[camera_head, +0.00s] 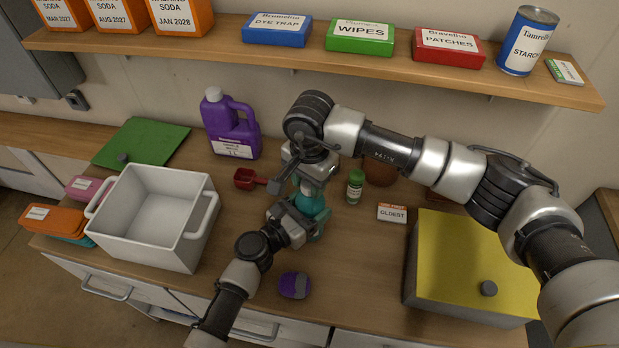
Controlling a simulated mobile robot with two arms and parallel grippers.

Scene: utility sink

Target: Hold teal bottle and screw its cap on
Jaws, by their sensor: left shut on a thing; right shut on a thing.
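The teal bottle (311,203) stands upright on the wooden counter, partly covered by both grippers. My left gripper (312,218) comes in from the lower left and is shut around the bottle's body. My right gripper (311,183) points down from directly above and is shut at the bottle's top. The cap is hidden between its fingers, so I cannot tell how it sits on the neck.
A white bin (152,215) and a purple jug (230,125) stand left. A red scoop (250,179), green-labelled small bottle (355,187), "OLDEST" card (392,213) and purple item (294,285) lie near. A yellow-lidded box (470,265) stands right. A loaded shelf (300,55) runs above.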

